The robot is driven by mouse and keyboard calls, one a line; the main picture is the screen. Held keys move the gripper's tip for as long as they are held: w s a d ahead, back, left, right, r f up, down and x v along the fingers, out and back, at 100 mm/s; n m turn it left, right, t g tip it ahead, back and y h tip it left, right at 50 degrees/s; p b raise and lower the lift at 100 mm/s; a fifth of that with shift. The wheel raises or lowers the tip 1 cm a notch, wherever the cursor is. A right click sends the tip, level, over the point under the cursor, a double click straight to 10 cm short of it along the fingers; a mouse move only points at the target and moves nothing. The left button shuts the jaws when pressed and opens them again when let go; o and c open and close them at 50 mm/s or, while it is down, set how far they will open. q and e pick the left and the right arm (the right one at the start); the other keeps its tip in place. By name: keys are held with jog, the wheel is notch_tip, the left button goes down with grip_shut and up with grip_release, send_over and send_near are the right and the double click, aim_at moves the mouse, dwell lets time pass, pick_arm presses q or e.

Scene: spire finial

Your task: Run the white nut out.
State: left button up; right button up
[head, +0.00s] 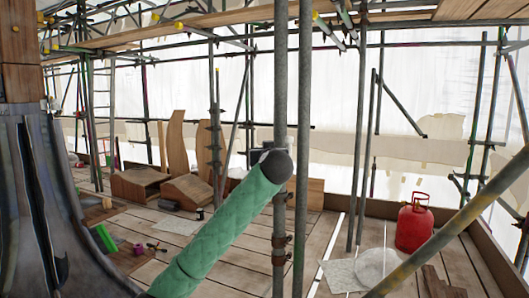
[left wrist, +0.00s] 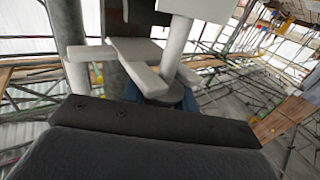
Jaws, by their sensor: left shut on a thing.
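In the left wrist view, a grey upright rod (left wrist: 178,50) ends in a round grey collar (left wrist: 170,95) over a dark blue part. Pale, flat arms beside the rod look like the white nut (left wrist: 147,80), but its full outline is hidden. My left gripper (left wrist: 150,68) is shut on it, close beside the rod. A white slab (left wrist: 205,9) shows at the top edge, cut off by the frame. In the head view, neither the nut nor the left gripper's jaws can be made out clearly. My right gripper is not in view.
Grey scaffold poles (head: 303,150) stand upright near the middle. A green padded tube (head: 215,235) with a dark end slants up to them. A red gas bottle (head: 415,224) stands at right on the board deck (head: 228,258). Wooden pieces (head: 187,191) lie behind. A diagonal pole (head: 460,220) crosses the right.

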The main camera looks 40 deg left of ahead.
pick_arm(q)
jog(key=o, duration=1)
jog(key=shift+f, duration=0.1)
jog(key=shift+c, duration=0.2)
jog(key=v, duration=0.7)
jog(key=shift+s+d, duration=0.25)
